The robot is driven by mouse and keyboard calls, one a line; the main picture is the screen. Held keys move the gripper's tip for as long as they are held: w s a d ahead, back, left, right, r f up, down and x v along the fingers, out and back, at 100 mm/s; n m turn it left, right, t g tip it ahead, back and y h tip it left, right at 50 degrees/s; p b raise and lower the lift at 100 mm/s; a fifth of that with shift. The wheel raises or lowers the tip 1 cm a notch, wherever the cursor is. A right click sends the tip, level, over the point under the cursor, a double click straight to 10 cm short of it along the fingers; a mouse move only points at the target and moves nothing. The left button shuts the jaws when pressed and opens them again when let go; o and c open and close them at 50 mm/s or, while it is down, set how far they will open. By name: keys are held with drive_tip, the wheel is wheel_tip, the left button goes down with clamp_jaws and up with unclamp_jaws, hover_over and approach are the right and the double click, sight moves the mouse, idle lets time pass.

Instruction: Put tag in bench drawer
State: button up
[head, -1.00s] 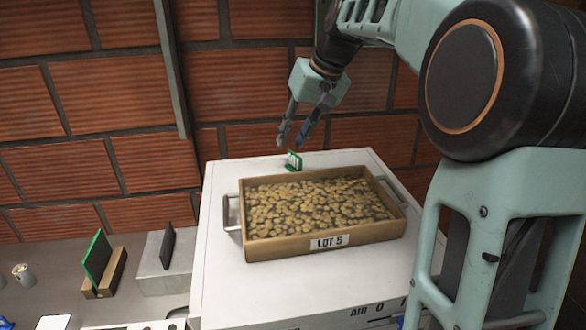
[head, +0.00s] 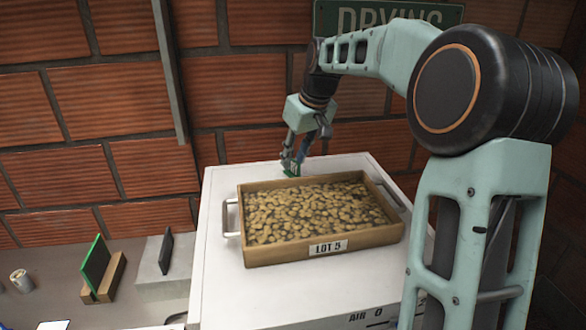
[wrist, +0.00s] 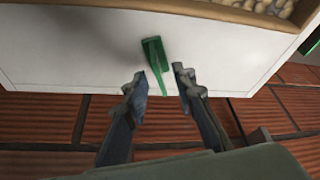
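The small green tag (head: 290,172) stands at the back edge of the white cabinet top, just behind a wooden tray. It also shows in the wrist view (wrist: 155,55), just beyond and between the fingertips. My gripper (head: 296,163) points down at the tag, and its fingers partly hide it in the head view. In the wrist view my gripper (wrist: 160,78) is open, with a clear gap between its fingers; I cannot tell whether either finger touches the tag. No bench drawer can be made out.
The wooden tray (head: 327,247) of beans, labelled LOT 5, sits on the white cabinet (head: 225,290) with metal handles at its sides. A grey bench (head: 45,265) at lower left holds a green panel in a wooden stand (head: 105,280), a grey box (head: 160,283) and a mug (head: 21,281). A brick wall stands behind.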

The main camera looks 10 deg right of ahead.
drive_tip(key=shift+x, duration=1.05)
clamp_jaws()
drive_tip(key=shift+r, duration=0.1)
